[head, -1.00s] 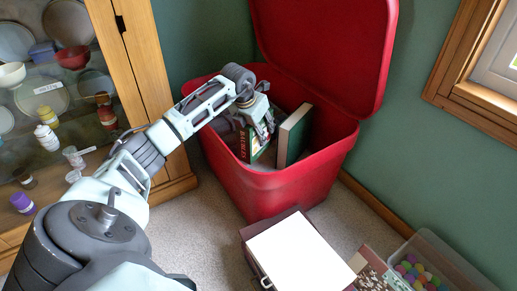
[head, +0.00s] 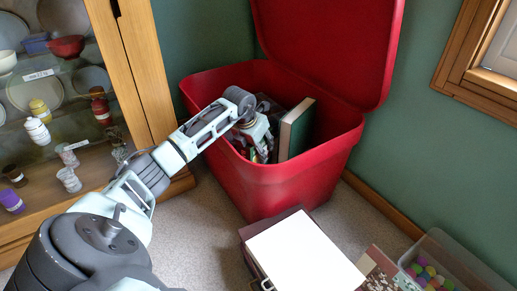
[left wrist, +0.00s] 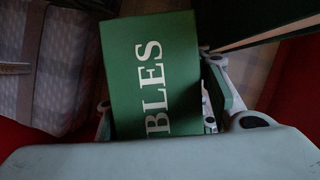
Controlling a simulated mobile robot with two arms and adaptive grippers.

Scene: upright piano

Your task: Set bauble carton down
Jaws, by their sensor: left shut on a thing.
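The bauble carton (left wrist: 152,72) is green with white letters ending in "BLES" in the left wrist view. My left gripper (left wrist: 170,115) is shut on it, with a finger on either side. In the head view the left gripper (head: 262,150) reaches down inside the open red bin (head: 270,190), and the carton is mostly hidden behind it. I cannot tell whether the carton touches the bin floor. My right gripper is in neither view.
A green book-like box (head: 297,130) stands upright in the bin, right of my gripper. A patterned grey box (left wrist: 55,75) lies beside the carton. The red lid stands open behind. A glass cabinet (head: 60,120) is left; a white-topped box (head: 305,255) and clear tub (head: 440,262) are in front.

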